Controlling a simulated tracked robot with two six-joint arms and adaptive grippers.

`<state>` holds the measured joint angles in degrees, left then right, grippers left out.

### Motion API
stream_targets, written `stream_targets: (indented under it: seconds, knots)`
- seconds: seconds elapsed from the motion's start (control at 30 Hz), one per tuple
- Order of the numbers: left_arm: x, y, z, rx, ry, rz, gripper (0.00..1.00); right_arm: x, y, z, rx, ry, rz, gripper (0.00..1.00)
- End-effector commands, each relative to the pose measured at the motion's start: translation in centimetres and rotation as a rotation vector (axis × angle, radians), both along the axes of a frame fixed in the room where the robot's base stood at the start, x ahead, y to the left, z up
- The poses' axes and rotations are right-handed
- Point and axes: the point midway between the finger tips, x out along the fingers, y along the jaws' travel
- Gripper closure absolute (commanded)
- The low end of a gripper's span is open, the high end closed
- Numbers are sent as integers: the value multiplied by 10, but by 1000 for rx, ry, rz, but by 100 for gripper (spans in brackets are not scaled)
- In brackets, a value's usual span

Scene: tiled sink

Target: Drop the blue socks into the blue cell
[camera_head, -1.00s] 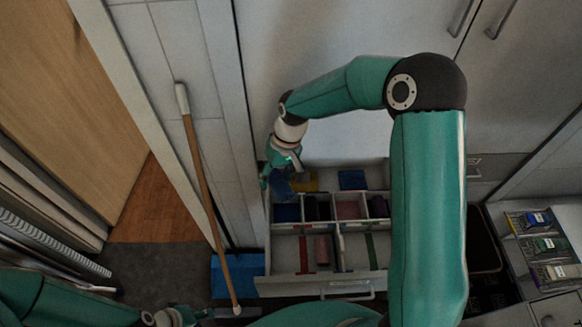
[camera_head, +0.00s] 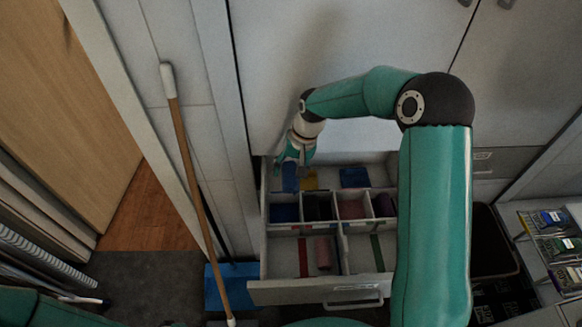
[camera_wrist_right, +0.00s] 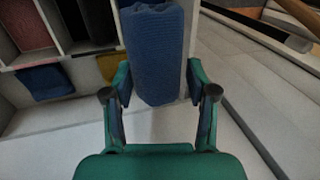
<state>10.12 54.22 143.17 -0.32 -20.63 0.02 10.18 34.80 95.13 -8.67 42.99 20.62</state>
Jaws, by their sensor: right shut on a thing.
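My right gripper (camera_head: 293,160) is over the back left of the open drawer, fingers pointing down. It is shut on the blue socks (camera_head: 290,178). In the right wrist view they are a thick blue roll (camera_wrist_right: 152,45) between the two fingertips (camera_wrist_right: 155,82). A flat blue patch (camera_head: 354,177) lies in the back compartment, right of a yellow patch (camera_head: 309,180); I take it as the blue cell's mark. It also shows at left in the wrist view (camera_wrist_right: 45,82). My left gripper is out of view; only a bit of that arm shows at bottom left.
The drawer's middle row of cells holds dark blue (camera_head: 285,213), dark, pink (camera_head: 351,208) and purple things. The front cells have a red strip, a pink roll (camera_head: 322,253) and a green strip (camera_head: 377,252). A broom (camera_head: 190,170) leans at the left.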

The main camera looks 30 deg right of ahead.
Motion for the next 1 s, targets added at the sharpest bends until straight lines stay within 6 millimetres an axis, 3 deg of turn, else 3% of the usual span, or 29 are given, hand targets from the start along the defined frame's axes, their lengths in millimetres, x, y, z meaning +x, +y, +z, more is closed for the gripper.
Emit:
stream_targets:
  seconds: [0.03, 0.2, 0.57, 0.6, 0.73, 0.77, 1.0]
  knots:
    - [0, 0, -8, 0, 0, 0, 65, 0, 0, -11, 0, 1, 0, 77]
    - [0, 0, -17, 0, 0, 0, 65, 0, 0, -25, 0, 2, 0, 77]
    - [0, 0, -18, 0, 0, 0, 65, 0, 0, -29, 0, 1, 1, 77]
    - [0, 0, -18, 0, 0, 0, 65, 0, 0, -29, 0, 1, 1, 40]
    - [0, 0, -18, 0, 0, 0, 65, 0, 0, -29, 0, 0, 2, 18]
    - [0, 0, -18, 0, 0, 0, 65, 0, 0, -29, 0, 0, 2, 14]
    - [0, 0, -18, 0, 0, 0, 65, 0, 1, -29, 0, 0, 2, 14]
